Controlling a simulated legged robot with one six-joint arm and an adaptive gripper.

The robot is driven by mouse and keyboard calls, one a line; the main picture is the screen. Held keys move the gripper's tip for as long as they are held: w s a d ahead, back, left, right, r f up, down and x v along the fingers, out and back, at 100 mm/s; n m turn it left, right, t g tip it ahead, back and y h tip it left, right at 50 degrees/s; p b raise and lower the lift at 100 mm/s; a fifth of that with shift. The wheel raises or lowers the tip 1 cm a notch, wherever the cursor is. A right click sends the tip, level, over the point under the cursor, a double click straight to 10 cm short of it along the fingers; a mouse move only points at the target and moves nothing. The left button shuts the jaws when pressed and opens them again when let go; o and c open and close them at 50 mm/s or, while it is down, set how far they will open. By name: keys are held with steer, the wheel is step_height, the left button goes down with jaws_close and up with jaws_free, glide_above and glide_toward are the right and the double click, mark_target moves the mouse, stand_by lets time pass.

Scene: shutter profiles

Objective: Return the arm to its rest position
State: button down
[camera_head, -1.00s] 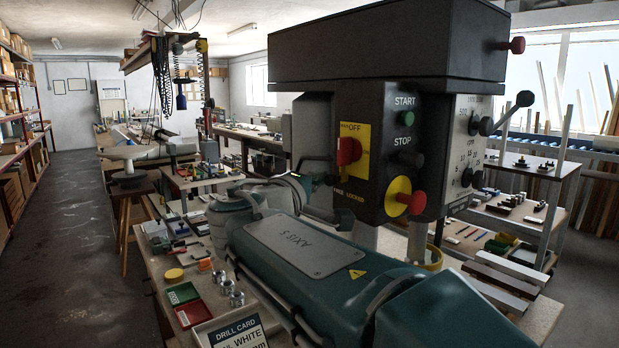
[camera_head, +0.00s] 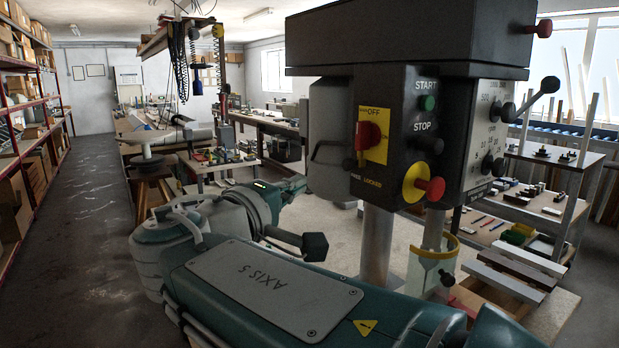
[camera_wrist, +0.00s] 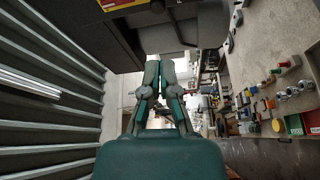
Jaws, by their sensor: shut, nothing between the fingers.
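My arm, with a teal link marked AXIS 5 (camera_head: 270,290), lies across the lower part of the head view, in front of the drill press (camera_head: 400,45). Its wrist joints bend up at the left of the drill press column. In the wrist view my gripper (camera_wrist: 160,66) is shut, with its two teal fingers together and nothing between them. The dark body of the drill press (camera_wrist: 105,35) shows above and left of the fingers. I cannot tell the gap between fingers and press.
The drill press has a red and yellow switch (camera_head: 371,140) and a lever knob (camera_head: 550,85). Small parts and a green tray (camera_wrist: 294,124) lie on a surface at the right of the wrist view. Red shelving (camera_head: 30,120) stands at the left. The floor aisle (camera_head: 85,220) is clear.

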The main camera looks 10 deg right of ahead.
steer(key=shift+s+a, duration=0.2)
steer(key=shift+s, duration=0.05)
steer(key=s+d+f+m+g+y, duration=0.1)
steer(key=s+d+f+g+y, duration=0.15)
steer(key=d+f, duration=0.35)
steer(key=s+d+f+m+g+y, duration=0.15)
steer(key=s+d+f+g, duration=0.25)
steer(key=f, duration=0.4)
steer(key=s+a+f+m+g+y, duration=0.1)
steer(key=s+a+f+m+y, duration=0.1)
steer(key=s+f+m+y, duration=0.3)
steer(key=s+f+y, duration=0.4)
steer(key=s+f, duration=0.2)
steer(key=f, duration=0.2)
steer(key=shift+f, duration=0.4)
